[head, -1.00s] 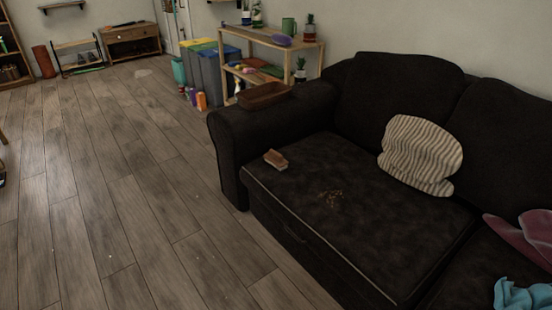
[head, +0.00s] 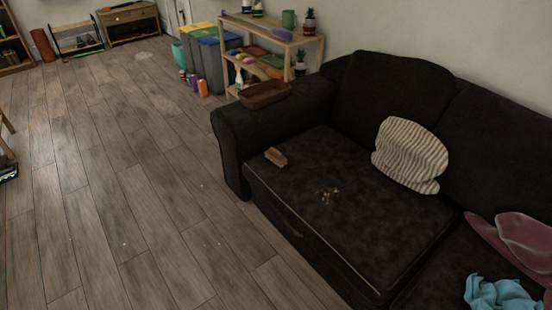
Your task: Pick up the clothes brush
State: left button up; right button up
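The clothes brush (head: 276,157) is a small brown block with a paler lower part. It lies on the dark sofa (head: 330,226) seat, near the front left corner by the armrest. Neither of my grippers shows in the head view.
Brown crumbs (head: 328,195) lie on the seat to the right of the brush. A striped pillow (head: 410,155) leans on the backrest, and a brown tray (head: 265,94) sits on the left armrest. Pink (head: 522,240) and blue (head: 500,294) cloths lie at the right. The wooden floor (head: 130,215) left of the sofa is clear.

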aim_at(278, 158)
jog(key=i+j, duration=0.35)
jog(key=i, duration=0.2)
jog(key=i+j, duration=0.3)
jog(key=i, duration=0.25)
jog(key=i+j+z, duration=0.1)
jog(key=i+j, duration=0.25)
jog(key=i, duration=0.25)
